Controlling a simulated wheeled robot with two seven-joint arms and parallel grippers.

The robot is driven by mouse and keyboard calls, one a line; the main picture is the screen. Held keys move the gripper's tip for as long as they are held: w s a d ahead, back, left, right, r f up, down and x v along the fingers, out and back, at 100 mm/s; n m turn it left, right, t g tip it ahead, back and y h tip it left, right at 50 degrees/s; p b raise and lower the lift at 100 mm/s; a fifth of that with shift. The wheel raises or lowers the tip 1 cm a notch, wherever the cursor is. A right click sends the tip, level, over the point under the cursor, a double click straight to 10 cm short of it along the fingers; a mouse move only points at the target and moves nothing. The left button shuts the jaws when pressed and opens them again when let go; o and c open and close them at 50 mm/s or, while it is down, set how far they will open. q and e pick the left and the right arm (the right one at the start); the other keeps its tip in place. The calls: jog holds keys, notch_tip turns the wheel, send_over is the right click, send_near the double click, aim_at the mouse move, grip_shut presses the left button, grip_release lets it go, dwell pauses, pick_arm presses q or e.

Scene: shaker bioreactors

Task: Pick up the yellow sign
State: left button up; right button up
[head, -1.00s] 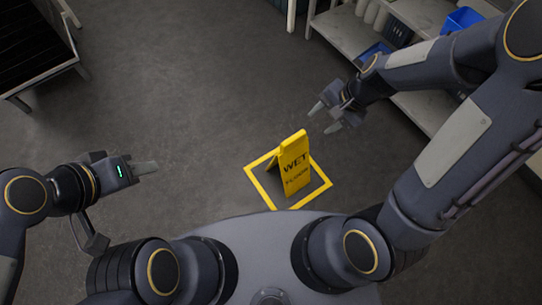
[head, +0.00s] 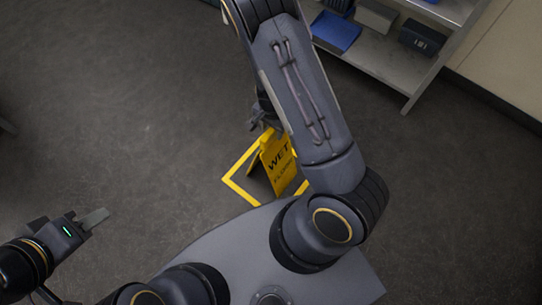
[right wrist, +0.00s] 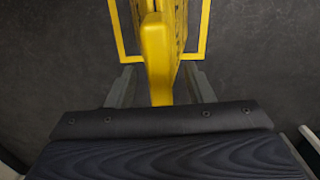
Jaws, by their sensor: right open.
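The yellow sign (head: 279,165), a folding floor sign with "WET" in black, stands upright on the floor just in front of my base. My right arm covers part of its right side in the head view. In the right wrist view the sign's top edge (right wrist: 158,55) lies between the two fingers of my right gripper (right wrist: 161,88). The fingers are apart on either side of it, and the jaws are open. My left gripper (head: 95,218) is at the lower left, away from the sign; its finger gap does not show clearly.
A yellow square outline (head: 240,191) is marked on the floor around the sign. A metal shelf (head: 385,62) with a blue bin (head: 335,32) and dark boxes stands at the upper right. The grey floor (head: 120,110) to the left is clear.

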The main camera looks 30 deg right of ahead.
notch_tip(320, 180, down, 3)
jog(key=shift+f+b, duration=0.1)
jog(key=shift+b, duration=0.35)
grip_shut()
